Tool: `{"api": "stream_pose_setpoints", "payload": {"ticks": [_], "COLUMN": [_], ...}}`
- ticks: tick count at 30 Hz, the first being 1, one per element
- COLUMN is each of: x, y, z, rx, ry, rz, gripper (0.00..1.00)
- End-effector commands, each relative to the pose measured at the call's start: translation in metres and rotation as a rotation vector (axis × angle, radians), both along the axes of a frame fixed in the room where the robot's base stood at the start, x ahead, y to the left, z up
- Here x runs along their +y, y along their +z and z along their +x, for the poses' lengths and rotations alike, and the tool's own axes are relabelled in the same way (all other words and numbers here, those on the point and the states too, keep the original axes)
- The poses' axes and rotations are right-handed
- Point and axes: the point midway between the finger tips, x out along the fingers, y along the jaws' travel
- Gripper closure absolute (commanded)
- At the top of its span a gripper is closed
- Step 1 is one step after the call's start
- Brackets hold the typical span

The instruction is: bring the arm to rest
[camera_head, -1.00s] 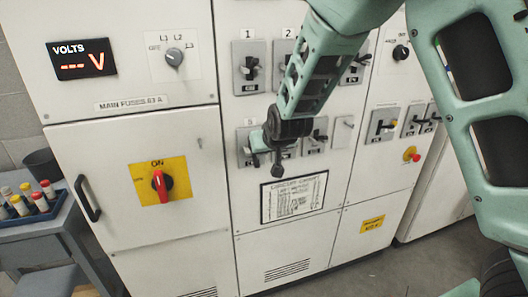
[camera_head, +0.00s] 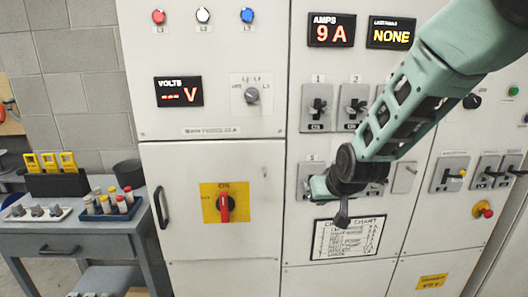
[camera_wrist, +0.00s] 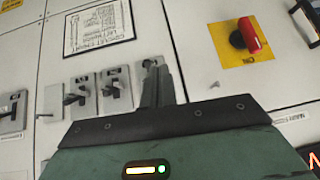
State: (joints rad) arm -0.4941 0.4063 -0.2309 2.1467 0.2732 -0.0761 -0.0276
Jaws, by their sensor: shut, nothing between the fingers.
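My arm reaches in from the upper right in the head view, in front of the white switch cabinet (camera_head: 215,100). My gripper (camera_head: 342,222) points down in front of the lower row of switches, above the circuit chart (camera_head: 350,238). In the wrist view the gripper fingers (camera_wrist: 158,85) are together with nothing between them. A switch plate (camera_wrist: 110,90) shows beside the fingers; touching or apart cannot be told. The arm hides part of the lower switches in the head view.
A red main switch on a yellow plate (camera_head: 224,203) is left of the gripper. Displays read "9 A" (camera_head: 331,30) and "NONE" (camera_head: 391,32). A grey cart (camera_head: 95,240) with a blue fuse tray (camera_head: 108,212) stands at the left. A red button (camera_head: 484,209) is at the right.

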Motion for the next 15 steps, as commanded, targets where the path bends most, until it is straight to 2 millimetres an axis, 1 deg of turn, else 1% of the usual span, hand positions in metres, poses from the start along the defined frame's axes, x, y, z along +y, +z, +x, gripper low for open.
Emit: {"api": "stream_pose_setpoints", "payload": {"ticks": [1, 2, 3, 5, 6, 7, 8, 9, 11, 12, 15], "x": [0.017, 0.027, 0.040, 0.056, 0.064, 0.069, 0.072, 0.073, 0.073, 0.070, 0.060], "y": [0.003, 0.004, 0.005, 0.008, 0.010, 0.011, 0.013, 0.015, 0.016, 0.017, 0.017], "z": [-0.026, -0.044, -0.070, -0.111, -0.140, -0.161, -0.182, -0.209, -0.246, -0.269, -0.311], "rx": [0.053, 0.091, 0.146, 0.225, 0.276, 0.312, 0.348, 0.392, 0.450, 0.485, 0.550], "ry": [0.046, 0.079, 0.129, 0.204, 0.257, 0.295, 0.333, 0.382, 0.446, 0.484, 0.554], "rz": [0.020, 0.027, 0.033, 0.032, 0.023, 0.012, -0.002, -0.025, -0.066, -0.097, -0.170], "gripper": [1.00, 1.00, 1.00, 1.00, 1.00, 1.00, 1.00, 1.00, 1.00, 1.00, 1.00]}}
